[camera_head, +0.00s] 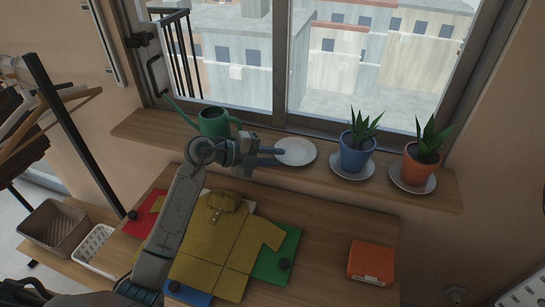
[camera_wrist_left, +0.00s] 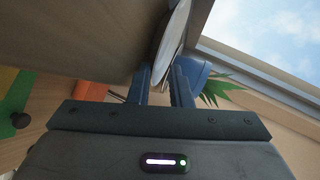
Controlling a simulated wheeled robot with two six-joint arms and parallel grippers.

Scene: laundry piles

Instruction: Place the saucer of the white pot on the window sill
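A white saucer (camera_head: 296,151) lies on the window sill (camera_head: 330,185), left of the blue pot, with no pot on it. My left gripper (camera_head: 281,155) is at the saucer's left edge. In the left wrist view the saucer (camera_wrist_left: 175,38) shows edge-on, its near rim between the two spread fingers (camera_wrist_left: 162,85). The fingers look apart with a gap around the rim; contact is not clear. No white pot is in view. My right gripper is not in view.
A green watering can (camera_head: 214,122) stands on the sill behind my left wrist. A blue pot (camera_head: 355,155) and an orange pot (camera_head: 419,171) stand on saucers to the right. Below, a table (camera_head: 330,240) holds folded clothes (camera_head: 225,245) and an orange box (camera_head: 371,262).

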